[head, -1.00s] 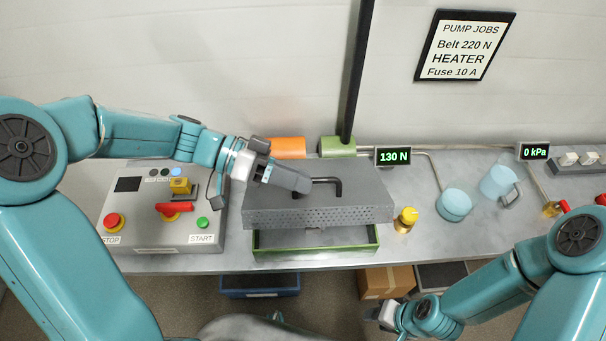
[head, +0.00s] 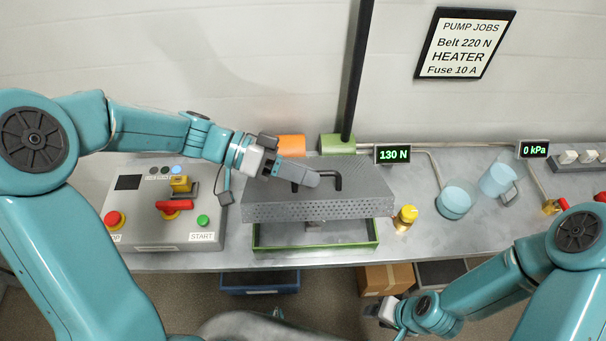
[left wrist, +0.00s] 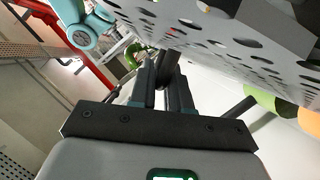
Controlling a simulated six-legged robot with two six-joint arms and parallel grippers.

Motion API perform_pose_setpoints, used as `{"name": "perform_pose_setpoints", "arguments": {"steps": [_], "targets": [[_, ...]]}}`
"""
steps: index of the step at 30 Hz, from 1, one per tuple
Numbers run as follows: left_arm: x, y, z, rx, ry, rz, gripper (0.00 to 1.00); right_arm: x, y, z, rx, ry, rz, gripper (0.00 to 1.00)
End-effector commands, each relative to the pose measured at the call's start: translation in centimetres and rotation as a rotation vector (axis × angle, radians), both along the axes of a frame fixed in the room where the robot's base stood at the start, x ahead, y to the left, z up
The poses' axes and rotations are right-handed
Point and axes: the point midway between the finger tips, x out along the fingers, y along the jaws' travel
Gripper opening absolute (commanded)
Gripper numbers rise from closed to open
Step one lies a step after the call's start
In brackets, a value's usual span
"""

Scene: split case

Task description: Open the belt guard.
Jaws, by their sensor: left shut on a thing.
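The belt guard (head: 320,208) is a grey cover with perforated sides and a black bar handle (head: 337,181) on top. Its front edge stands raised above the green-rimmed base (head: 260,238), with a dark gap between. My left gripper (head: 308,178) is shut on the left part of the handle. In the left wrist view the fingers (left wrist: 164,82) close around a dark bar, and the perforated guard side (left wrist: 215,45) fills the upper right. My right gripper (head: 384,311) is low at the bottom of the head view, away from the guard; its jaws are too small to read.
A control box (head: 150,218) with red and green buttons stands left of the guard. A brass yellow-capped knob (head: 406,217) stands close to its right. Behind are an orange block (head: 291,146), a green block (head: 338,145) and a black post (head: 358,70). A display (head: 393,155) reads 130 N.

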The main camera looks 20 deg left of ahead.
Motion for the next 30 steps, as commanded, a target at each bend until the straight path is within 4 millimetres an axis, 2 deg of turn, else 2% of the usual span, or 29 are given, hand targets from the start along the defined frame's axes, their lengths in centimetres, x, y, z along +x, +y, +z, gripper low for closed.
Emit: {"name": "perform_pose_setpoints", "arguments": {"steps": [15, 22, 30], "targets": [[4.7, 1.7, 4.0, -0.124, 0.335, -0.003, 0.0, 0.0, 0.0, 1.3, 0.0, 0.0, 0.0, 0.43], [6.6, 2.4, 4.9, -0.17, 0.456, -0.003, 0.0, 0.0, 0.0, 1.9, 0.0, 0.0, 0.0, 0.43], [7.7, 2.8, 5.3, -0.196, 0.525, -0.003, 0.0, 0.0, 0.0, 2.2, 0.0, 0.0, 0.0, 0.43]]}}
